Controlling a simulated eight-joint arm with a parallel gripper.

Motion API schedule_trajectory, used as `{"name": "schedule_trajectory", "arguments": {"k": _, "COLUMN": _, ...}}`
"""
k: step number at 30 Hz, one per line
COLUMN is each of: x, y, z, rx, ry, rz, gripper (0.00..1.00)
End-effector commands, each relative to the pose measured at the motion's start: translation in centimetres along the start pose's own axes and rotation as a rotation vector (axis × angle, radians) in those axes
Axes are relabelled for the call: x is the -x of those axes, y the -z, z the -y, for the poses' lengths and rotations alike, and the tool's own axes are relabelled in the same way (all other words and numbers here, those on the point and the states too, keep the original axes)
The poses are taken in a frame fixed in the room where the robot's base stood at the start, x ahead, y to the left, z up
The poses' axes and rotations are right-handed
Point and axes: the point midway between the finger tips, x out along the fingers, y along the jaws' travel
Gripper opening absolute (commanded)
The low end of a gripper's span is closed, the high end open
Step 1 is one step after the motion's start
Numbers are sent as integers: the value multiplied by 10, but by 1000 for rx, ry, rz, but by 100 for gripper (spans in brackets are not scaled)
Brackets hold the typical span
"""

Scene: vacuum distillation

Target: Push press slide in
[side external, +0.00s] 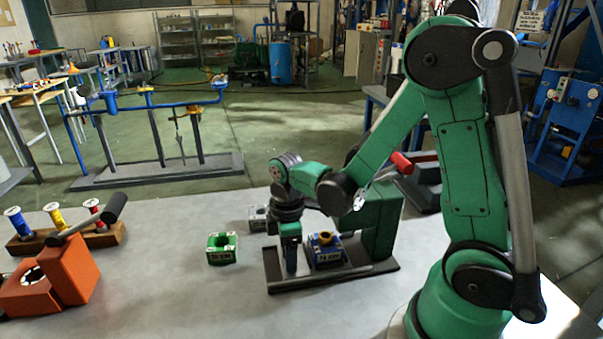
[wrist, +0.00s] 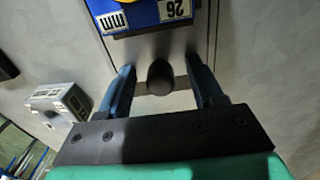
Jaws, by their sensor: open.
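The green press (side external: 382,222) stands on a dark base plate (side external: 330,283) on the table. A blue die block (side external: 328,256) with an orange-yellow ring on top sits in front of the press body. The wrist view shows this block (wrist: 150,19) at the top, marked "26". A dark round knob (wrist: 160,77) on the near side of the slide lies between my fingers. My gripper (side external: 291,258) is open and low, to the left of the block in the side view. Its fingers (wrist: 159,68) straddle the knob, with gaps on both sides. Contact with the base cannot be told.
A green block (side external: 222,248) and a grey block (side external: 258,216), also in the wrist view (wrist: 60,103), stand left of the press. An orange device (side external: 65,275) with a black lever and a spool rack (side external: 66,238) stand far left. The table's front middle is clear.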

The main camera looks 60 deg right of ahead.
Motion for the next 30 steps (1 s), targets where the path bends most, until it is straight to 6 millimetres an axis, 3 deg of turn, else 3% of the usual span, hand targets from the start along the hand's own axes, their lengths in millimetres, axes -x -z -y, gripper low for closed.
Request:
{"name": "schedule_trajectory", "arguments": {"k": 13, "x": 2, "y": -4, "z": -1, "rx": -2, "ry": -1, "rz": 9, "gripper": 60}}
{"name": "schedule_trajectory", "arguments": {"k": 30, "x": 51, "y": -2, "z": 0, "rx": -1, "ry": 0, "rz": 5, "gripper": 60}}
